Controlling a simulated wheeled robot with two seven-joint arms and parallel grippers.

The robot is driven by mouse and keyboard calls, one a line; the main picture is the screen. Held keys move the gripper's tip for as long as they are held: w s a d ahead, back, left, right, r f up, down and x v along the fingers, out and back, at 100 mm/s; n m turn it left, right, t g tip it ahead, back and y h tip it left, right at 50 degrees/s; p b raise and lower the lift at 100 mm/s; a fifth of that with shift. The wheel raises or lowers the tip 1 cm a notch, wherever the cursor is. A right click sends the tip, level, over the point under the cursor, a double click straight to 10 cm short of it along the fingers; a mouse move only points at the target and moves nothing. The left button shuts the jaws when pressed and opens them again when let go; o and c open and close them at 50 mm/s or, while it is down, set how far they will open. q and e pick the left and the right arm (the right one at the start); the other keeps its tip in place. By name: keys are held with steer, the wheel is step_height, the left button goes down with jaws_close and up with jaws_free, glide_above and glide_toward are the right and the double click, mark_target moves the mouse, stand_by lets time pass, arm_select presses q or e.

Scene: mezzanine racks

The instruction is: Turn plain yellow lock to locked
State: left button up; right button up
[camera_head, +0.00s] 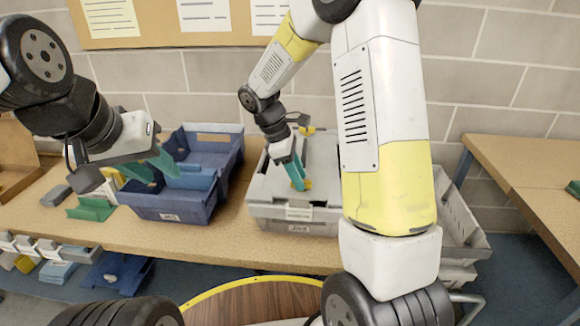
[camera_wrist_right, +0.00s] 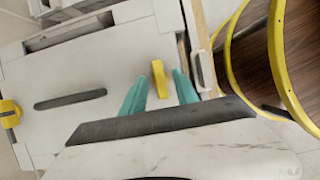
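A plain yellow lock (camera_wrist_right: 160,82) is a small bar near one edge of the pale grey lid (camera_wrist_right: 70,75). It stands nearly upright in the right wrist view, and its near end is close to the dark gripper edge. My right gripper (camera_wrist_right: 160,92) is open, with one teal fingertip on each side of the lock and gaps showing. In the head view the right gripper (camera_head: 295,172) points down at the grey case (camera_head: 262,190), and the lock (camera_head: 308,184) shows beside its fingertips. My left gripper (camera_head: 152,168) is open and empty by the blue bins.
A second yellow fitting (camera_wrist_right: 10,113) with a dark band sits at the lid's far side. Blue bins (camera_head: 175,205) stand left of the case on the wooden bench (camera_head: 110,228). A green piece (camera_head: 92,208) lies there. A yellow-rimmed round wooden top (camera_head: 250,300) is in front.

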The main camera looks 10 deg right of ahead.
steer(key=shift+d+f, duration=0.1)
steer(key=shift+f, duration=0.2)
jaws_close()
stand_by(1.3)
